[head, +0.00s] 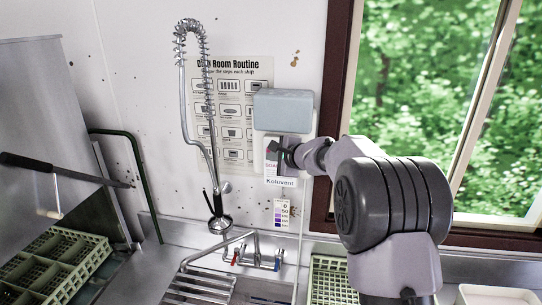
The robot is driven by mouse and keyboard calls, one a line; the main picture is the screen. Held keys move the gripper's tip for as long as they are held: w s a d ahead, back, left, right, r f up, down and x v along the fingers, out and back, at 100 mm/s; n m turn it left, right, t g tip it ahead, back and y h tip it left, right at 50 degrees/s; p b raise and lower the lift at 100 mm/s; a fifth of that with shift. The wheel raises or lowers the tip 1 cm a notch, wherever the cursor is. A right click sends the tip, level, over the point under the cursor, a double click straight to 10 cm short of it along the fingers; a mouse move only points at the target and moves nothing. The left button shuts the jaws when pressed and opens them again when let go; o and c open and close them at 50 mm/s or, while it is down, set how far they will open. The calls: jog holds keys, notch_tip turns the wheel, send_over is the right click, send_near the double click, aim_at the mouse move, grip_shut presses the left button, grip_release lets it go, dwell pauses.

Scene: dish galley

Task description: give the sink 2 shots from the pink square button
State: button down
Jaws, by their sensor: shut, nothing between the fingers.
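A wall dispenser with a blue-grey top (284,105) and a white body hangs on the wall right of the poster. A label reading "Koluvent" (281,182) is on its lower part. My gripper (273,148) is shut and empty, its dark tip in front of the dispenser's face. I cannot tell whether it touches. No pink square button can be made out; the gripper covers part of the face. The sink (262,291) is at the bottom edge, mostly cut off, below the dispenser.
A tap (239,247) with red and blue handles stands behind the sink. A spray hose (184,110) hangs left of the dispenser. A wire rack (198,287) and green dish racks (332,284) flank the sink. A window is at right.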

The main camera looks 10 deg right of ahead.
jog(key=shift+s+a+b, duration=0.2)
jog(key=shift+s+b, duration=0.35)
jog(key=shift+s+a+b, duration=0.2)
jog(key=shift+s+b, duration=0.3)
jog(key=shift+b, duration=0.05)
jog(key=shift+s+a+b, duration=0.35)
jog(key=shift+s+b, duration=0.25)
jog(key=shift+s, duration=0.2)
jog(key=shift+s+a+b, duration=0.3)
jog(key=shift+s+b, duration=0.3)
jog(key=shift+s, duration=0.15)
jog(key=shift+s+a+b, duration=0.35)
jog(key=shift+s+b, duration=0.25)
jog(key=shift+s, duration=0.2)
